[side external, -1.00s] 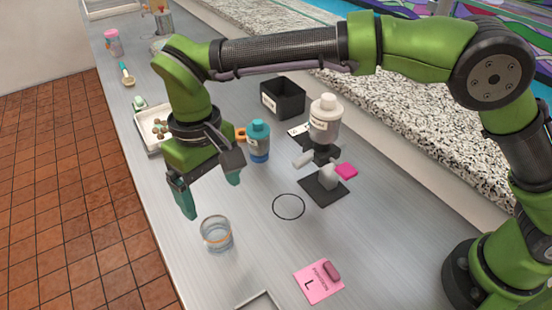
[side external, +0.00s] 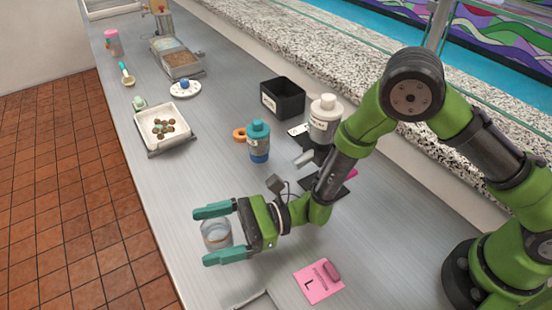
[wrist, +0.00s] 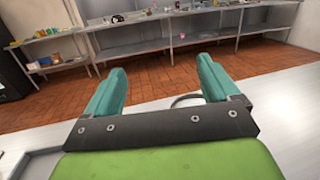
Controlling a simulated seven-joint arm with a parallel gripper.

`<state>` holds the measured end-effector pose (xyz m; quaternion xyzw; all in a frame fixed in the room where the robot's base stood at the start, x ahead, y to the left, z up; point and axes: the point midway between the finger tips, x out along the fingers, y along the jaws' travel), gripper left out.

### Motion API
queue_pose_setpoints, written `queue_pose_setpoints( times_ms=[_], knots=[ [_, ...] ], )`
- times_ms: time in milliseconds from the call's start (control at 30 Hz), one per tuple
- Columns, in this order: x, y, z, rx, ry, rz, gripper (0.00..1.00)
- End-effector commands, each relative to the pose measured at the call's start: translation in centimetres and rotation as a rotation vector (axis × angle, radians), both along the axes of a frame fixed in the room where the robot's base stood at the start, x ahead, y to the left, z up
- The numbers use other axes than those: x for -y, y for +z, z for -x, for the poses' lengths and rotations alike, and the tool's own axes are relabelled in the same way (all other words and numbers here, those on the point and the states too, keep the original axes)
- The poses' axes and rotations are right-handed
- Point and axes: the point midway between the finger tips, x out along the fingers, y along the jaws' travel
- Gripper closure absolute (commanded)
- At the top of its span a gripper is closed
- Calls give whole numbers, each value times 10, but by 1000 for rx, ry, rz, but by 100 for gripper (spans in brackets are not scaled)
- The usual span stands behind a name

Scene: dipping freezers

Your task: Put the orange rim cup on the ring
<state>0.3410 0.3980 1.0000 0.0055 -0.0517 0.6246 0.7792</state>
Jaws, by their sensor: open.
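The clear glass cup with the orange rim (side external: 216,236) stands upright on the metal counter in the side view. My gripper (side external: 202,237) is low and lies sideways, its teal fingers open on either side of the cup. I cannot tell whether either finger touches it. In the wrist view the open fingers of my gripper (wrist: 155,80) show, with a thin dark curved line near the right finger; I cannot tell what it is. The black ring outline on the counter is hidden behind my gripper and wrist in the side view.
A blue-capped bottle (side external: 259,142), a white-capped bottle (side external: 325,118) and a black bin (side external: 282,98) stand behind. A white tray (side external: 146,122) is farther left. Counter between tray and cup is clear.

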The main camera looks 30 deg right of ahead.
Motion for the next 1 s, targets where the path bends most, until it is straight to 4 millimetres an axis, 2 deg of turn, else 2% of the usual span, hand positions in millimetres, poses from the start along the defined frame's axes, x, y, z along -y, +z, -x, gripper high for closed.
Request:
queue_pose_setpoints(
  times_ms=[33,133,267,367,700,1000],
  knots=[
    [11,-9,-8,-27,-73,10,12],
    [27,-20,-20,-57,-183,23,12],
    [39,-36,-21,-81,-238,59,12],
    [34,-39,-24,-82,-245,65,12],
    [0,-39,-41,-82,-242,64,12],
    [-3,-38,-43,-82,-243,64,12]
  ],
)
